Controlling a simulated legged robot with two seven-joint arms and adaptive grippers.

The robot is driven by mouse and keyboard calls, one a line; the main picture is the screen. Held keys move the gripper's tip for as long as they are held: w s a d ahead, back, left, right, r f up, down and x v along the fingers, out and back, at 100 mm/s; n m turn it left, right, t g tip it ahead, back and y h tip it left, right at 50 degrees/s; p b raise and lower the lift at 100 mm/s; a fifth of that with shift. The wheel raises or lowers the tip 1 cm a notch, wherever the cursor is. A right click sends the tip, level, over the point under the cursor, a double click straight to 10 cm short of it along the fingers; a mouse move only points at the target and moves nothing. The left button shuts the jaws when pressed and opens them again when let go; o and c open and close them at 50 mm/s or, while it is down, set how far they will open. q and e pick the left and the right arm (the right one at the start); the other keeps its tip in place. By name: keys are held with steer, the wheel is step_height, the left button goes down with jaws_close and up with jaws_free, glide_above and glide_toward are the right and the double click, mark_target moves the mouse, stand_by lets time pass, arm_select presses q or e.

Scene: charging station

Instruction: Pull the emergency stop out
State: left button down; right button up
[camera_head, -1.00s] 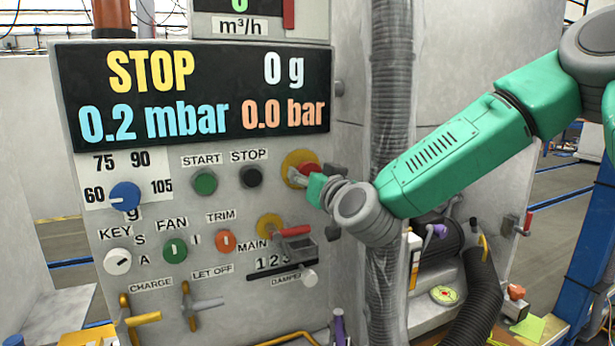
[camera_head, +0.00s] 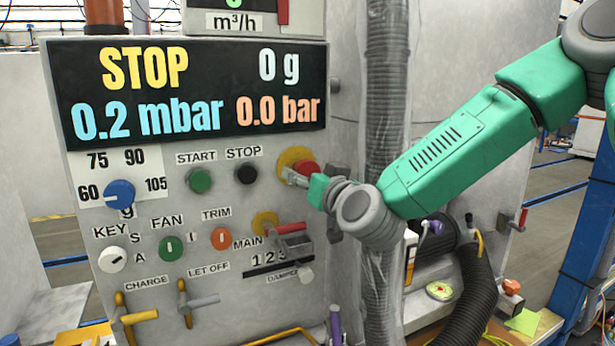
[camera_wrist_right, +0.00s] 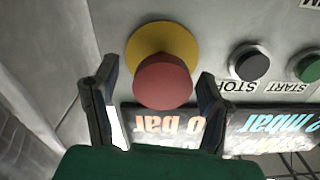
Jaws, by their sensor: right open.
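The emergency stop is a red mushroom button (camera_head: 307,168) on a yellow round plate (camera_head: 292,157), at the right of the panel's upper button row. In the right wrist view the red button (camera_wrist_right: 162,82) stands out from its yellow plate (camera_wrist_right: 150,45). My right gripper (camera_head: 292,177) is at the button in the head view, partly covering it. In the right wrist view my right gripper (camera_wrist_right: 158,95) is open, one finger on each side of the button, with gaps visible between fingers and button. My left gripper is not in view.
The black STOP button (camera_head: 246,173) and green START button (camera_head: 199,180) sit left of the emergency stop. A red-handled MAIN switch (camera_head: 290,228) is just below. A grey ribbed hose (camera_head: 387,90) runs vertically to the right of the panel, behind my arm.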

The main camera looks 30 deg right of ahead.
steer(key=s, duration=0.7)
steer(key=shift+s+a, duration=0.15)
steer(key=shift+a, duration=0.05)
